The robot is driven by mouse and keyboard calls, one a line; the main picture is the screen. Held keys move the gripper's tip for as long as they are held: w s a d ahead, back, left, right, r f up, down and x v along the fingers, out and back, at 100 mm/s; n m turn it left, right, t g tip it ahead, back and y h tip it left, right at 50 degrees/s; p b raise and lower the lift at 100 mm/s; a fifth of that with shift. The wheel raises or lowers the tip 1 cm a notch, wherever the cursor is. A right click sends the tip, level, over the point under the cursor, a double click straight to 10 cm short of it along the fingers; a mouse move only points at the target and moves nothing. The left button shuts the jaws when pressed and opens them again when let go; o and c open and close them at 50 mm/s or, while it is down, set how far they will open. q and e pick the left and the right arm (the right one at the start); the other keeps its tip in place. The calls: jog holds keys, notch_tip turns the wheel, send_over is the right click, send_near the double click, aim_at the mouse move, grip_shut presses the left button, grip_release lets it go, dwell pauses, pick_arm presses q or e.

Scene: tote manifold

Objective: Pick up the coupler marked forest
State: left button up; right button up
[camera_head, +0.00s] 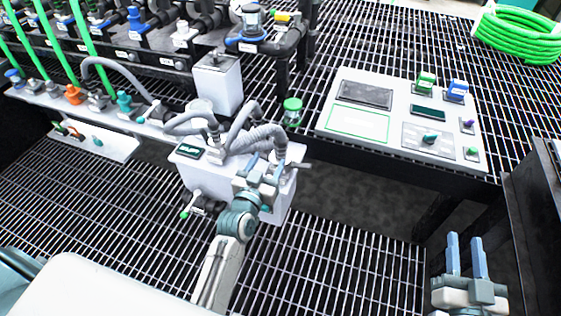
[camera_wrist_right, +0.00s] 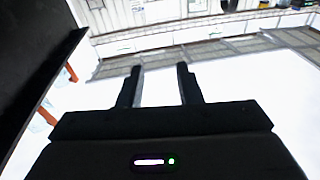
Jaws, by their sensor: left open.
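A white tote (camera_head: 235,195) stands at the middle with several grey corrugated hoses (camera_head: 240,130) on its top, some ending in grey couplers. My left gripper (camera_head: 264,174) is open at the tote's right front edge, close to a grey coupler (camera_head: 281,148) on a hose end. I cannot tell whether its fingers are around anything. No label reading forest is legible, so I cannot tell which coupler is so marked. My right gripper (camera_head: 467,256) is open and empty at the lower right; its fingers also show in the right wrist view (camera_wrist_right: 160,86).
A white control panel (camera_head: 390,160) with coloured knobs lies right of the tote. A rail with several coloured fittings (camera_head: 73,95) and green hoses runs at the left. A green-capped fitting (camera_head: 292,108) stands behind the tote. A dark upright structure (camera_head: 535,215) is beside my right gripper. A coiled green hose (camera_head: 515,35) lies at the back right.

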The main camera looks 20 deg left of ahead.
aim_at(279, 147)
pick_arm(q)
jog(key=w, duration=0.4)
jog(key=shift+d, duration=0.15)
jog(key=w, duration=0.5)
jog(key=shift+d+f, duration=0.2)
jog(key=shift+d, duration=0.2)
pick_arm(e)
notch_tip(279, 147, up, 2)
jog(key=shift+w+d+r+t, duration=0.1)
jog(key=shift+r+t, duration=0.05)
jog(key=shift+t, duration=0.55)
pick_arm(q)
grip_shut()
